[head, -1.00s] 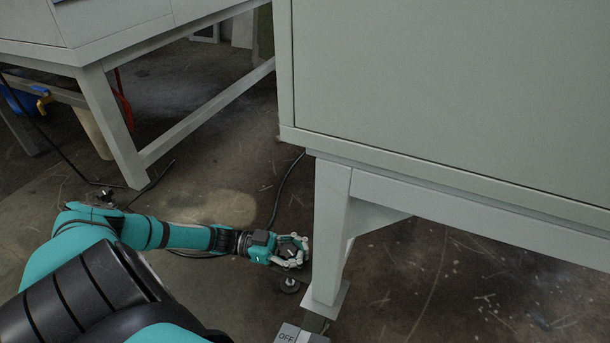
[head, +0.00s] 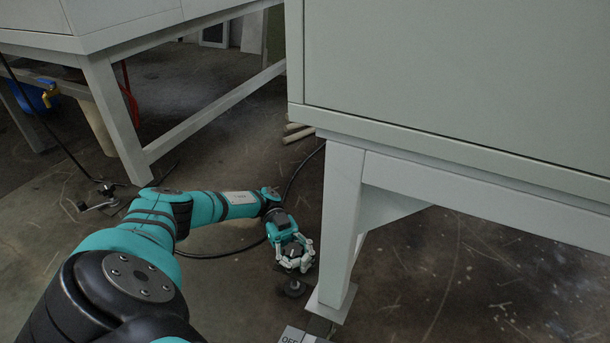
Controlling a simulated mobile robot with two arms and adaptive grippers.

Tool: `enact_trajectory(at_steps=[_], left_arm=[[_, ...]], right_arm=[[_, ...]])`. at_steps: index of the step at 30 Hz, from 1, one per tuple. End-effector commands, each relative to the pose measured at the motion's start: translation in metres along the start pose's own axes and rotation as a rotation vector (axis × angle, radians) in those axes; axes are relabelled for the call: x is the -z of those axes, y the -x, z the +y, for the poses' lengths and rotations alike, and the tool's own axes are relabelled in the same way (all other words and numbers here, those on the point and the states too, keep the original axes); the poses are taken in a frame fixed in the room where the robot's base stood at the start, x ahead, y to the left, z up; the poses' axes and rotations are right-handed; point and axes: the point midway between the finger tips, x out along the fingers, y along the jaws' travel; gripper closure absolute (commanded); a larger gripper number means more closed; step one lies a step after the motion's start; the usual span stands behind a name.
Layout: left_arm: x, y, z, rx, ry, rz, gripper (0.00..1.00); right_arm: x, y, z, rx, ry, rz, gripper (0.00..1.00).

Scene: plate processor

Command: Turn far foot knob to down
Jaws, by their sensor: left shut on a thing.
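My left gripper (head: 294,258) reaches down close to the floor, just left of the grey machine's front leg (head: 341,230). Its pale fingers are closed around the top of a small dark foot knob, whose round base (head: 293,288) shows on the floor below them. The fingers hide most of the knob, so its turned position cannot be told. My right gripper is out of the frame.
The grey cabinet (head: 450,80) overhangs on the right. A black cable (head: 304,165) runs behind my arm. A dark fitting with handles (head: 103,197) stands left.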

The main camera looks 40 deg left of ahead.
Motion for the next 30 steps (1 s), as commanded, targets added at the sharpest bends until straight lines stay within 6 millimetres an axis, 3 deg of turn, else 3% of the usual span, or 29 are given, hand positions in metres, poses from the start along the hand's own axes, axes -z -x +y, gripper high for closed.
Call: enact_trajectory(at_steps=[12,27,30], left_arm=[[-0.0002,0.0066,0.0099,-0.132,0.007,-0.009,1.0],[0.0005,0.0068,0.0099,-0.145,0.003,-0.008,1.0],[0.0006,0.0069,0.0099,-0.144,0.003,-0.008,0.84]], right_arm=[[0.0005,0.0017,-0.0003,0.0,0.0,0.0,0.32],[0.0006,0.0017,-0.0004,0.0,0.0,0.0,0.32],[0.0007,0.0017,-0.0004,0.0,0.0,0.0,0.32]])
